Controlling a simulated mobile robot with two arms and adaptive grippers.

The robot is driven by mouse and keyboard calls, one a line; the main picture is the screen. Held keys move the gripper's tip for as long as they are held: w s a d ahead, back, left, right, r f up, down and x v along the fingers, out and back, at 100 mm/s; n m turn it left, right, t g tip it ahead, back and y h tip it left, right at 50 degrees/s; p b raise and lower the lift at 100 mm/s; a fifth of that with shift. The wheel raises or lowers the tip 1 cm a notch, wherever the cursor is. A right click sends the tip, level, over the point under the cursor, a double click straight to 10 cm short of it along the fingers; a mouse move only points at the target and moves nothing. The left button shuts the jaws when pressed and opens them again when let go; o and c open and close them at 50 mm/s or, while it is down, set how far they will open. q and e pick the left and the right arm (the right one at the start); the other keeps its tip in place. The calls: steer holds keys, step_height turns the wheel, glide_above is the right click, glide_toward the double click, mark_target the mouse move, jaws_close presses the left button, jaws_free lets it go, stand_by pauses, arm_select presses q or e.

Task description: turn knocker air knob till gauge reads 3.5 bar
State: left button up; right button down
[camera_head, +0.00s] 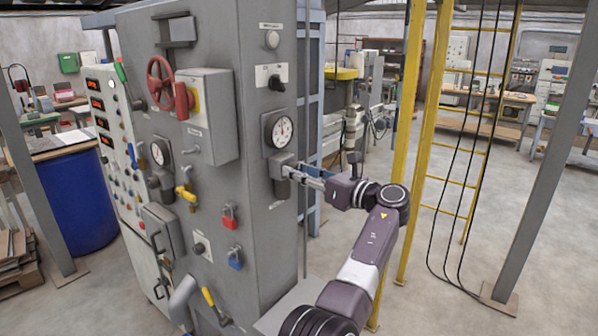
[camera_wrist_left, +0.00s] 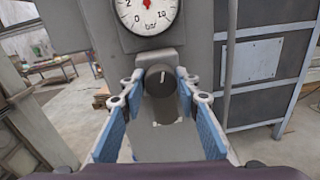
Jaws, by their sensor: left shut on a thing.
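The knocker air knob (camera_wrist_left: 160,80) is a dark round knob with a white mark pointing up, below the gauge in the left wrist view. The round white gauge (camera_wrist_left: 148,12) above it has a red needle; its top is cut off, so I cannot read its value exactly. In the head view the gauge (camera_head: 280,130) sits on the cabinet's right face, too small to read. My left gripper (camera_head: 299,172) reaches the regulator (camera_head: 281,170) below the gauge from the right. In the left wrist view its blue-padded fingers (camera_wrist_left: 160,97) are shut on the knob, one each side. My right gripper is not in view.
The grey cabinet (camera_head: 270,235) carries a red handwheel (camera_head: 160,83), a grey box (camera_head: 212,115), a yellow valve (camera_head: 187,193) and red and blue padlocks (camera_head: 230,215). Yellow posts (camera_head: 425,120) and hanging cables stand to the right of my arm. Open floor lies further right.

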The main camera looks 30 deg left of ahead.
arm_select(q)
steer(key=shift+n+y+b, duration=0.3)
steer(key=shift+n+b, duration=3.4)
steer(key=shift+n, duration=0.7)
steer(key=o, duration=1.2)
steer(key=shift+s, duration=0.1)
steer(key=shift+c, duration=0.2)
steer(key=s+d, duration=0.1)
steer(key=d, duration=1.1)
steer(key=shift+s+f, duration=0.2)
steer(key=shift+f, duration=0.1)
